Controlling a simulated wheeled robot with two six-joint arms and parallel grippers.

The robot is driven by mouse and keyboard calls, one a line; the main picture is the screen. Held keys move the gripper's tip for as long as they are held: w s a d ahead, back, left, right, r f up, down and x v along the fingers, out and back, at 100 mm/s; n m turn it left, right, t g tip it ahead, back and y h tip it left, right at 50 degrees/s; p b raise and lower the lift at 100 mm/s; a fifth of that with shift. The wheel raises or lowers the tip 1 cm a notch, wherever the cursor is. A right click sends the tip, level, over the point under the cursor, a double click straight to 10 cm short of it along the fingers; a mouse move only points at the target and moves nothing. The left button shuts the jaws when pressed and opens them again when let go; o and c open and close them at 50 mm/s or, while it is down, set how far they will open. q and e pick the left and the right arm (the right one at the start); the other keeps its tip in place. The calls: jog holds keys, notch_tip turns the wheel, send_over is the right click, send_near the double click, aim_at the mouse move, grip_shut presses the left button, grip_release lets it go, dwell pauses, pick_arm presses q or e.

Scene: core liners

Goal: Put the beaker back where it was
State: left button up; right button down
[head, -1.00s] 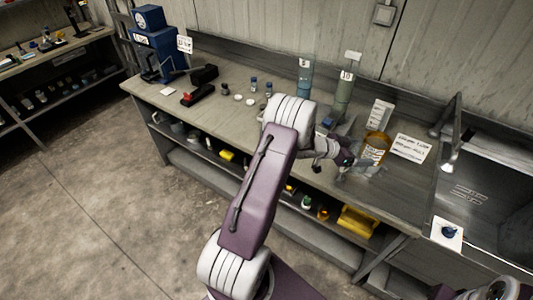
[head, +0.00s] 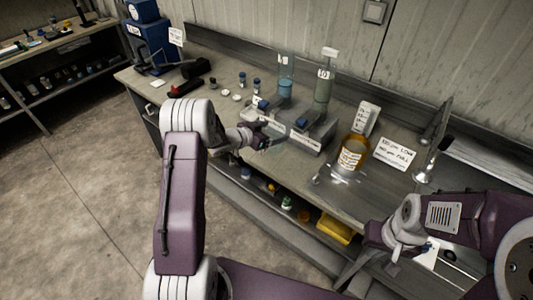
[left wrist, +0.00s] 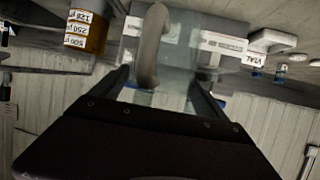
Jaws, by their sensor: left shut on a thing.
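My left gripper (head: 268,136) is over the bench, in front of the two tall cylinders. It is shut on a clear, see-through vessel, which looks like the beaker. In the left wrist view the beaker (left wrist: 178,72) shows faintly between the fingers; its outline is hard to make out. The amber bottle (head: 352,153) stands to the right on the bench, apart from the gripper; it also shows at top left in the left wrist view (left wrist: 88,32). My right arm reaches in from the right, low over the sink side; its fingers (head: 385,253) are not clear.
A cylinder with blue liquid (head: 285,88) and a grey-green one (head: 322,96) stand behind the left gripper on grey bases. White sign cards (head: 394,153) stand near the amber bottle. Small blue-capped vials (head: 257,84) stand further left. The front bench strip between gripper and bottle looks clear.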

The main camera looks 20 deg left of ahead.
aim_at(274, 133)
pick_arm(q)
jog(key=w, duration=0.1)
jog(key=w+d+b, duration=0.1)
jog(key=w, duration=0.1)
jog(key=shift+d+y+b, duration=0.25)
jog(key=shift+y+b, duration=0.05)
jog(key=shift+b, duration=0.1)
jog(key=w+a+r+n+t+y+b, duration=0.1)
jog(key=w+a+r+n+y+b, duration=0.2)
jog(key=r+b, duration=0.35)
jog(key=f+b, duration=0.1)
jog(key=f, duration=0.3)
jog(key=d+f+b, duration=0.1)
jog(key=f+b, duration=0.1)
jog(key=f, duration=0.2)
jog(key=f+b, duration=0.2)
jog(key=f, duration=0.2)
jog(key=shift+w+d+f, duration=0.15)
jog(key=shift+w+f, duration=0.1)
jog(key=shift+w, duration=0.1)
jog(key=shift+s+f+t, duration=0.1)
jog(key=shift+f+t, duration=0.2)
notch_tip(274, 133, down, 5)
jog(key=shift+r+b, duration=0.2)
jog(key=shift+b, duration=0.4)
pick_arm(e)
notch_tip(274, 133, down, 15)
jog(key=shift+s+f, duration=0.2)
pick_arm(q)
jog(key=shift+r, duration=0.1)
